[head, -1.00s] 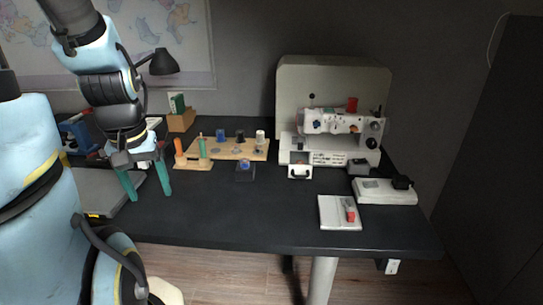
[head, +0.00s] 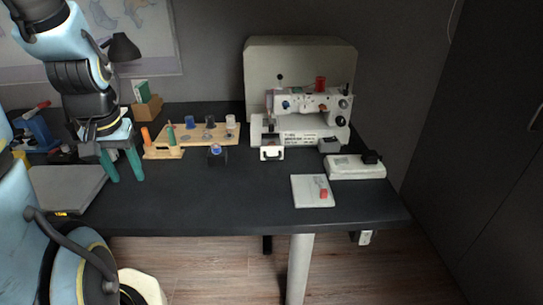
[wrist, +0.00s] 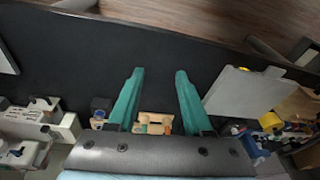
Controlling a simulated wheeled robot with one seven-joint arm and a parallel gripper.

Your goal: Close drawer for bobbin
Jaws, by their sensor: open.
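The white sewing machine (head: 308,112) stands at the back right of the dark desk. Its small white drawer (head: 271,155) sticks out at the lower left front, with a dark handle on its face and a dark inside showing. A blue-topped bobbin (head: 216,149) sits on a small black block to the drawer's left. My gripper (head: 128,175) is open and empty above the left part of the desk, its green fingers pointing down, well left of the drawer. The wrist view shows the open fingers (wrist: 159,75) with nothing between them; the machine is partly visible at its left edge.
A wooden spool rack (head: 200,134) stands left of the machine. A grey laptop-like slab (head: 68,188) lies near my gripper. A white pedal-like unit (head: 355,167) and a white pad (head: 312,191) lie at the right. The desk's front middle is clear.

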